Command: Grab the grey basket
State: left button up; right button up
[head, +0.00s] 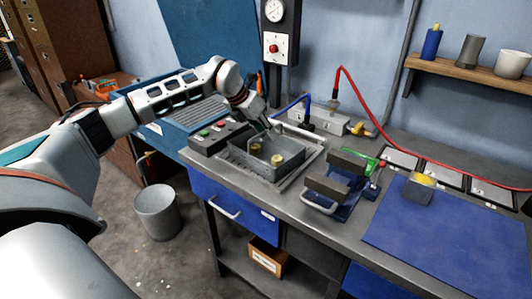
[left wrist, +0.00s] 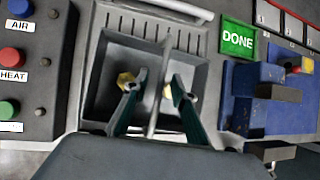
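The grey basket (head: 262,166) sits on the workbench in the head view, with yellow pieces inside. In the left wrist view the basket (left wrist: 105,62) lies under my gripper, and a thin grey bar (left wrist: 163,85) runs across its middle. My left gripper (head: 268,126) is above the basket at its back side. In the left wrist view the two green fingers of the left gripper (left wrist: 162,88) are apart, one on each side of the bar. No contact with the bar shows. My right gripper is not in view.
A control box with buttons (head: 215,136) stands close left of the basket. A blue vise-like fixture (head: 335,190) and a green DONE sign (left wrist: 238,38) are to the right. A blue mat (head: 450,240) covers the right bench. A bin (head: 158,212) stands on the floor.

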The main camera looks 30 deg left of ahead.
pick_arm(q)
jog(key=shift+f, duration=0.1)
grip_shut()
jog(key=shift+w, duration=0.1)
